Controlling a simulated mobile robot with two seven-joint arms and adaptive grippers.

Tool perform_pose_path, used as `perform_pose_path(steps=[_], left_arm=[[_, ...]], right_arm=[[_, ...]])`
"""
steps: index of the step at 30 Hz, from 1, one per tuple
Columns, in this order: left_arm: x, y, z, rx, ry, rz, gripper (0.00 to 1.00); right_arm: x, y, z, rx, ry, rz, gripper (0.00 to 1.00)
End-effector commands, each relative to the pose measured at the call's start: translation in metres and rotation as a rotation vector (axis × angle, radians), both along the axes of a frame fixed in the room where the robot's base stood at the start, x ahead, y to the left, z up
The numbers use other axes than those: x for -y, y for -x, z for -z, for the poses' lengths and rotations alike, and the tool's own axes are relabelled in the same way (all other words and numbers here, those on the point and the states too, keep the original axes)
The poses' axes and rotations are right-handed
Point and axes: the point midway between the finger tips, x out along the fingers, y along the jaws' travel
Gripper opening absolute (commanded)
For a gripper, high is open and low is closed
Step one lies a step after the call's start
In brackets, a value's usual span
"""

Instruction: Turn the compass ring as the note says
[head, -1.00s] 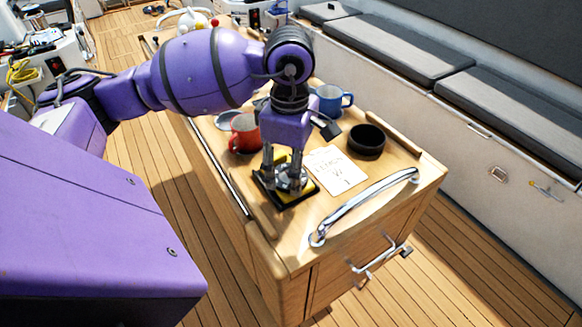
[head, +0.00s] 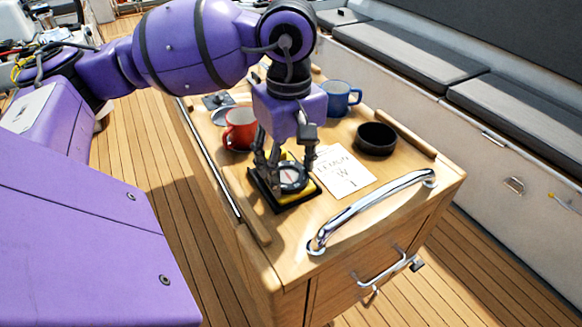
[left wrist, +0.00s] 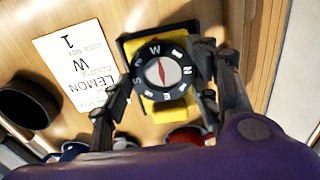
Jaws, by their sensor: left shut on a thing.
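The compass (head: 291,177) has a round dark ring with white letters and a red-and-white needle, on a yellow and black base on the cabinet top. In the left wrist view the compass (left wrist: 163,76) has W near the top of its ring. My left gripper (head: 283,165) points down over it, fingers shut on the ring from two sides; they also show in the left wrist view (left wrist: 165,85). The note (head: 343,172) lies flat beside the compass; I read LEMON, W and 1, with smaller words unclear. My right gripper is out of view.
A red mug (head: 239,130) stands close behind the compass, a blue mug (head: 341,98) farther back. A black round bowl (head: 376,138) is right of the note. A chrome handrail (head: 372,208) rises at the cabinet's front edge. A grey bench seat (head: 410,52) lines the right.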

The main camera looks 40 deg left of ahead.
Motion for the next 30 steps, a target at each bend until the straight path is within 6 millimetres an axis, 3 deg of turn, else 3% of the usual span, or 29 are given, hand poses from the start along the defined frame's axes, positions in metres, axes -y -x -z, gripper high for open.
perform_pose_path(steps=[17, 18, 21, 30], left_arm=[[0.0008, 0.0004, 0.0003, -0.001, 0.002, 0.033, 0.29], [0.0008, 0.0004, 0.0003, -0.001, 0.002, 0.033, 0.60], [0.0007, 0.0004, 0.0003, -0.001, 0.002, 0.033, 0.73], [0.0005, 0.0002, -0.0002, 0.000, 0.001, 0.032, 0.73]], right_arm=[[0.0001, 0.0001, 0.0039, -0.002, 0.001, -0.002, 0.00], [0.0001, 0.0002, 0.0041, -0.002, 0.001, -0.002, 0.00], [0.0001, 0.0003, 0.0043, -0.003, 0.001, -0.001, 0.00], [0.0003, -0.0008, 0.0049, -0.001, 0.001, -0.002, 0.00]])
